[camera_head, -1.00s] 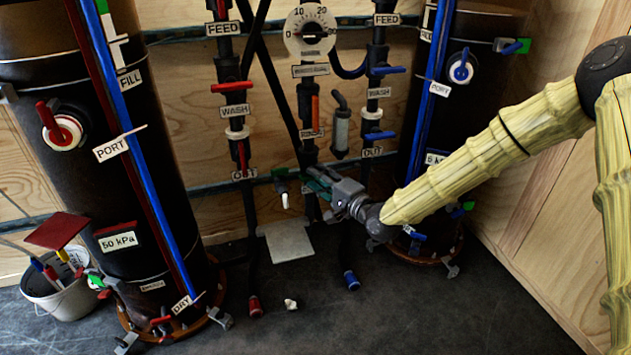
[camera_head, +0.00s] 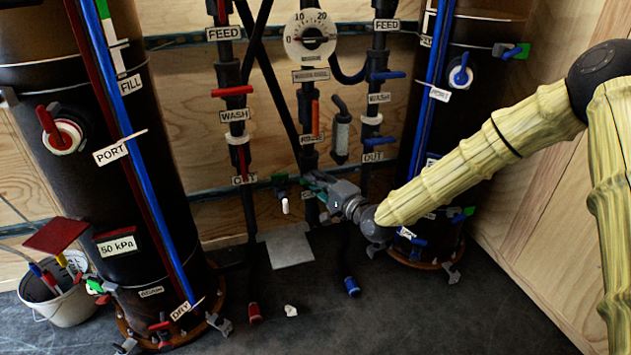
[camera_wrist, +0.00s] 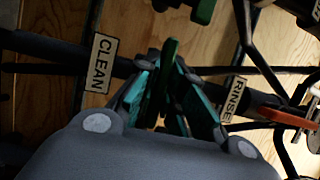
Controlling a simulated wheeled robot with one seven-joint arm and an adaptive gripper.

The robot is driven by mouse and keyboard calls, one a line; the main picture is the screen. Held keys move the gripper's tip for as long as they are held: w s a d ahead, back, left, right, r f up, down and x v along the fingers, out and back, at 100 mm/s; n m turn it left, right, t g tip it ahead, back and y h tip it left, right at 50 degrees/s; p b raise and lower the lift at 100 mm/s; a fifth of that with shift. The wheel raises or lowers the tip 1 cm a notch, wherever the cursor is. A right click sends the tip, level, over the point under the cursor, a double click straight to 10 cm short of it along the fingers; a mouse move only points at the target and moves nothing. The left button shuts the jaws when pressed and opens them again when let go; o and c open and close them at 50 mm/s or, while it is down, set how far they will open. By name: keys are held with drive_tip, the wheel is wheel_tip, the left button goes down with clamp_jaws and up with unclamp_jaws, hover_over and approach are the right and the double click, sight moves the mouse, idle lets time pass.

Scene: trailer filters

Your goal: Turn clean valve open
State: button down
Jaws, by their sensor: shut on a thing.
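The clean valve's dark green handle (camera_wrist: 168,72) stands upright in the wrist view, between the teal fingers of my gripper (camera_wrist: 166,100). The fingers are closed on it from both sides. The white CLEAN label (camera_wrist: 100,62) is on the dark pipe just left of the handle. In the head view my gripper (camera_head: 318,182) is at the lower middle pipe, below the RINSE label, and hides the handle there. How far the handle is turned is hard to tell.
An orange rinse lever (camera_wrist: 287,118) is right of my gripper in the wrist view, beyond the RINSE label (camera_wrist: 233,100). Another green handle (camera_wrist: 203,10) is near the top edge. A green-mounted white-tipped fitting (camera_head: 285,206) hangs left of my gripper. Dark tanks stand at both sides.

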drive_tip(key=shift+r+p, duration=0.15)
drive_tip(key=shift+p, duration=0.35)
drive_tip(key=shift+r+n+h+p, duration=0.15)
drive_tip(key=shift+n+h+p, duration=0.15)
drive_tip(key=shift+n+p, duration=0.55)
drive_tip(key=n+p, duration=0.1)
drive_tip(key=p, duration=0.3)
drive_tip(key=shift+n+g+h, duration=0.35)
drive_tip(key=shift+g+h, duration=0.05)
drive_tip(key=n+h+p, duration=0.1)
drive_tip(key=n+p, duration=0.1)
drive_tip(key=p, duration=0.1)
drive_tip(key=n+h+p, duration=0.1)
drive_tip(key=n+p, duration=0.1)
drive_tip(key=p, duration=0.2)
drive_tip(key=shift+n+g+h, duration=0.3)
drive_tip(key=shift+n+g, duration=0.1)
drive_tip(key=n+h+p, duration=0.2)
drive_tip(key=n+p, duration=0.1)
drive_tip(key=p, duration=0.1)
drive_tip(key=shift+f, duration=0.2)
drive_tip(key=shift+f+n+t+h+p, duration=0.1)
drive_tip(key=shift+n+t+h+p, duration=0.3)
drive_tip(key=shift+n+h+p, duration=0.55)
drive_tip(key=shift+n, duration=0.25)
drive_tip(key=c, duration=1.5)
unclamp_jaws()
